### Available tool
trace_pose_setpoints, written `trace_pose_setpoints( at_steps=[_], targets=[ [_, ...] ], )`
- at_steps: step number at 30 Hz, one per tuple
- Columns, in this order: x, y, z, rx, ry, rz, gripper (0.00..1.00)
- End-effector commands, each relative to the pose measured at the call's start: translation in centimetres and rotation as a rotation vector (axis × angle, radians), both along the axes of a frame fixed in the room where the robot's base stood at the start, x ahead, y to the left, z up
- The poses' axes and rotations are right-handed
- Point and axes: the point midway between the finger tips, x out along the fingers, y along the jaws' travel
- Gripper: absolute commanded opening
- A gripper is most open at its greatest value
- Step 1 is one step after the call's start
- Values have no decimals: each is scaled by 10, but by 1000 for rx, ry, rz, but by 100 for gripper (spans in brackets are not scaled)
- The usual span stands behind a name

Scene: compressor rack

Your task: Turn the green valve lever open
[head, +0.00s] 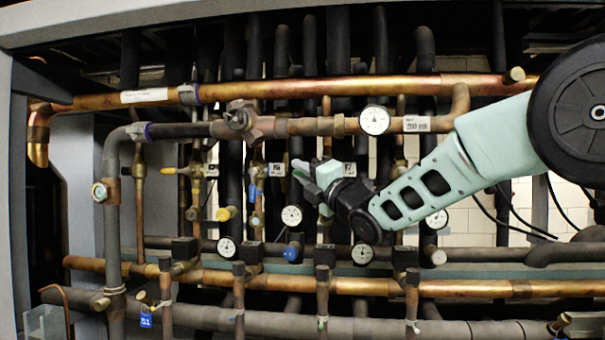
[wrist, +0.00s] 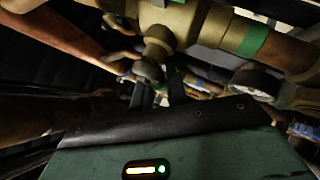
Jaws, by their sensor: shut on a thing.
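In the wrist view, a brass valve body (wrist: 180,22) with a green band (wrist: 253,38) fills the top, above my gripper's dark green housing.
Other valves with a yellow lever (head: 175,171) and a blue lever (head: 252,193) stand to the left. Round gauges (head: 292,216) sit below and near my gripper. Copper pipes (head: 330,88) cross above, and dark vertical pipes crowd behind.

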Motion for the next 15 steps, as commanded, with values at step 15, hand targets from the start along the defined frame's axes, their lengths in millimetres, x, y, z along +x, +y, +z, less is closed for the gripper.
trace_pose_setpoints(
  at_steps=[15],
  targets=[
    [0, -5, -15, -344, 66, -4, 0]
  ],
)
